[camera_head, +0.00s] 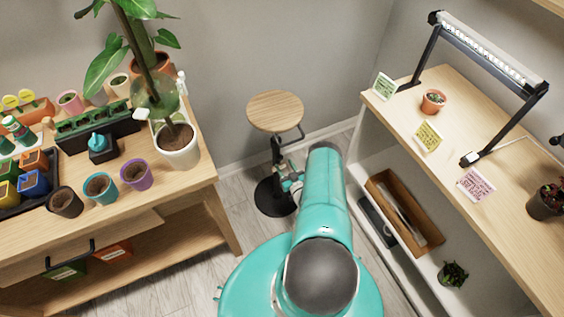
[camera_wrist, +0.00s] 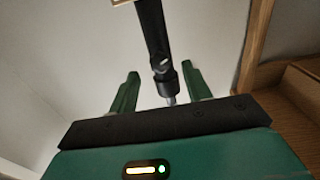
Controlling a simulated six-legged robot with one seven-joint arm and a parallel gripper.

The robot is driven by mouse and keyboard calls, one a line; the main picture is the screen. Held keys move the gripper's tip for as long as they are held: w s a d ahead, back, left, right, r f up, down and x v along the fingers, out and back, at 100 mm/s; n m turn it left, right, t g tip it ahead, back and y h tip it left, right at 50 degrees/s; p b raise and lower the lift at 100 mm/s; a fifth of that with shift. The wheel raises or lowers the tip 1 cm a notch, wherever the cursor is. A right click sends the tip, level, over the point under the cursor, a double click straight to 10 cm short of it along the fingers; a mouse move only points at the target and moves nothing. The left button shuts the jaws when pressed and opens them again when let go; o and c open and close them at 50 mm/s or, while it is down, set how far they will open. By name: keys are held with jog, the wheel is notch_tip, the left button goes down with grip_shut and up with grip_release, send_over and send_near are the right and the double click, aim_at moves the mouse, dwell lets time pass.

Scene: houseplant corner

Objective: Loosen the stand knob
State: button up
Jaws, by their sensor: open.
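The stand (camera_head: 275,112) is a round light-wood top on a dark post above a round black base, on the floor between the bench and the shelf. In the wrist view its dark post (camera_wrist: 152,30) comes down from the top edge into the gap between my fingers. A small dark fitting with a grey metal end, which looks like the knob (camera_wrist: 166,84), sits low on it. My gripper (camera_wrist: 162,82) is open, with one green finger each side of the fitting and visible gaps. In the head view my arm partly hides my gripper beside the post.
A wooden bench (camera_head: 110,232) with several pots and a tall plant stands at left. A white and wood shelf (camera_head: 398,112) with a lamp, cards and small pots stands at right. Grey wall is close behind the stand. Some bare floor (camera_head: 235,190) shows between bench and stand.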

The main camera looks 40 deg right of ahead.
aim_at(281, 159)
jog(key=shift+x, duration=1.65)
jog(key=c, duration=1)
